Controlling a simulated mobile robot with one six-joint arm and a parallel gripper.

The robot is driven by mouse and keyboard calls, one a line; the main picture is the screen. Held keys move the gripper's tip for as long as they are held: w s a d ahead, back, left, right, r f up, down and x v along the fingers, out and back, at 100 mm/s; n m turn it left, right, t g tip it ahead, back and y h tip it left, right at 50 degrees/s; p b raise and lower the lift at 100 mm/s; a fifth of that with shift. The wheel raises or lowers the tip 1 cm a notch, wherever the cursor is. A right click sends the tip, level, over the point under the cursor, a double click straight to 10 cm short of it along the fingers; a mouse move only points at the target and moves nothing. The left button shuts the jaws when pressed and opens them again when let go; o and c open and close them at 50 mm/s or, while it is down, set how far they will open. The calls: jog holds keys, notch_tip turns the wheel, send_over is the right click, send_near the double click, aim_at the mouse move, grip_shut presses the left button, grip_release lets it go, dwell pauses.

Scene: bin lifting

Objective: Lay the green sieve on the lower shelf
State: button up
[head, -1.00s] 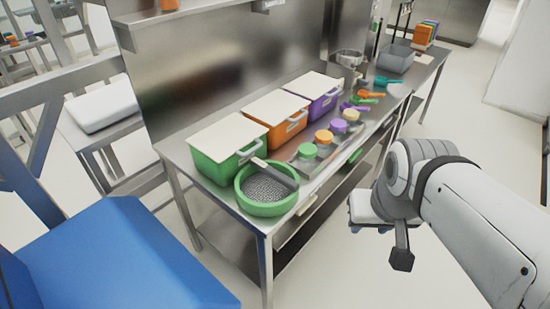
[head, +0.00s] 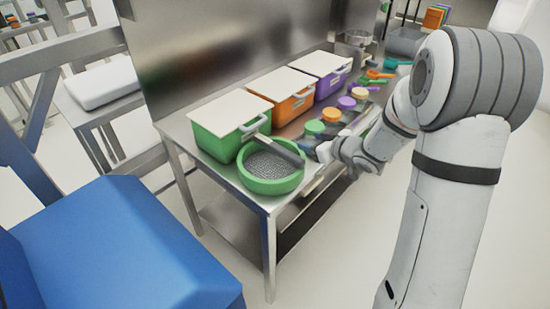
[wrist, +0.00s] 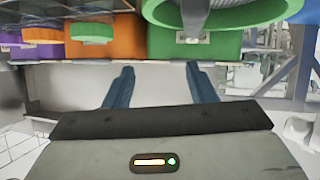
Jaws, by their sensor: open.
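The green sieve (head: 271,172) is a round green ring with a grey mesh and a dark handle. It sits on the steel table top at the near corner, in front of the green bin, its handle pointing right toward my gripper. In the wrist view part of the green sieve (wrist: 240,14) shows at the top, with its dark handle over it. My gripper (wrist: 160,72) is open and empty, its two blue fingers apart, just below the sieve in that view. The lower shelf (head: 226,215) shows under the table.
Green (head: 228,128), orange (head: 285,100) and purple (head: 330,72) bins with white lids line the table's back. Small coloured jars and scoops lie along the front. A blue block-like object (head: 120,245) stands at the near left. The visible shelf part is bare.

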aim_at(279, 147)
jog(key=a+f+y, duration=0.1)
jog(key=a+f+n+g+y, duration=0.1)
jog(key=a+f, duration=0.1)
jog(key=shift+s+f+y, duration=0.1)
jog(key=shift+s+y, duration=0.2)
jog(key=shift+s, duration=0.1)
jog(key=x, duration=0.3)
jog(key=p+x, duration=0.1)
jog(key=x, duration=0.3)
jog(key=shift+s+a+f, duration=0.15)
jog(key=shift+a, duration=0.2)
jog(key=shift+c, duration=0.4)
grip_shut()
